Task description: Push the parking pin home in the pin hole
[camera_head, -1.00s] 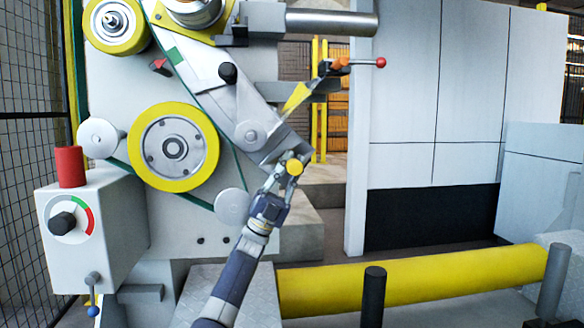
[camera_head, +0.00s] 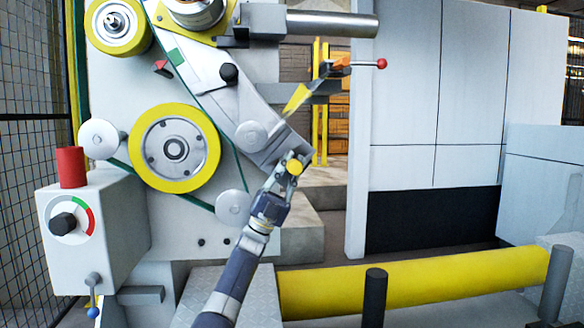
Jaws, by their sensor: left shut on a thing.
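The parking pin shows as a round yellow head (camera_head: 295,167) at the lower end of the slanted grey metal arm (camera_head: 257,122) of the machine. My left gripper (camera_head: 287,170) is at this yellow head and shut on it, its arm coming up from the bottom of the view. The pin's shaft and the pin hole are hidden behind the head and the fingers, so I cannot tell how deep the pin sits. My right gripper is not in view.
A yellow wheel (camera_head: 205,150) with a belt is left of the arm. A control box (camera_head: 110,235) with a red button and black knob stands lower left. A red-tipped lever (camera_head: 381,63) is upper right. A yellow roller (camera_head: 420,282) lies low at the right.

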